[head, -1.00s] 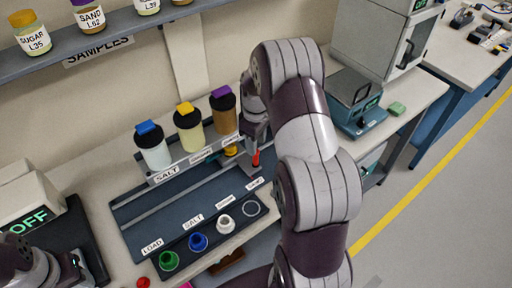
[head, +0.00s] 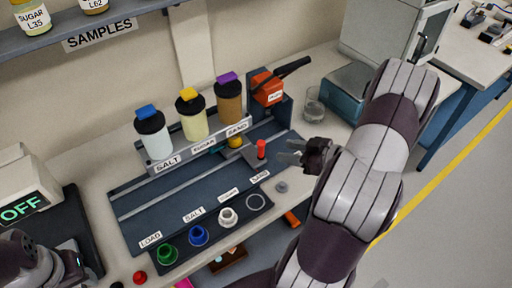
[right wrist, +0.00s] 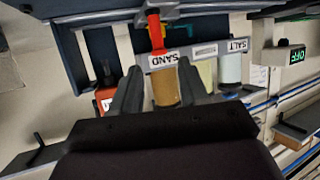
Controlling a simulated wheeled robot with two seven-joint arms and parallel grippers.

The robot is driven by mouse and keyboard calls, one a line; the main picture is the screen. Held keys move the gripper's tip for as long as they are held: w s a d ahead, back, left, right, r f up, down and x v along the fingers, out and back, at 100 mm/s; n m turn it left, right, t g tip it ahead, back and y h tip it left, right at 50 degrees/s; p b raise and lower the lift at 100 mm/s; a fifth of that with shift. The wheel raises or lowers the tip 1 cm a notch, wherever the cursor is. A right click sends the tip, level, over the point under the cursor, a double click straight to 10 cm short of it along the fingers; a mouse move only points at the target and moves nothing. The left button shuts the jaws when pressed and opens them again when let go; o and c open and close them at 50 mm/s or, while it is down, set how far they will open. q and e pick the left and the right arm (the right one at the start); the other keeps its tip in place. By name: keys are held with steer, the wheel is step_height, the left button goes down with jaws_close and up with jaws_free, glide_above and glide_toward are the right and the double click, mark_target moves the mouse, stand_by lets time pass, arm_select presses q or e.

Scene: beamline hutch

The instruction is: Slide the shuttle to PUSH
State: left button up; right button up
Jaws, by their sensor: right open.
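The shuttle, a grey plate (head: 247,153) with an upright red knob (head: 261,149), sits on the dark rail bed (head: 150,205) near its right end. A yellow round piece (head: 235,142) is at its back, by the SAND label. An orange block (head: 268,90) with a black lever and a small label stands at the bed's far right; I cannot read the label surely. My right gripper (head: 301,152) is open, to the right of the red knob and apart from it. In the right wrist view, the knob (right wrist: 156,32) lies beyond and between the open fingers (right wrist: 158,85).
Salt (head: 154,135), sugar (head: 191,115) and sand (head: 229,100) bottles stand behind the rail. A glass beaker (head: 314,104) stands at the right back.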

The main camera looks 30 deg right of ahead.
mark_target(256, 155)
steer(key=x, duration=1.2)
steer(key=shift+w+d+f+p, duration=0.1)
steer(key=shift+d+f+p, duration=0.1)
steer(key=shift+p, duration=0.2)
steer(key=shift+r, duration=0.1)
jaws_close()
steer(key=d, duration=1.3)
steer(key=shift+w, duration=0.25)
steer(key=shift+d+r, duration=0.1)
steer(key=shift+d, duration=0.05)
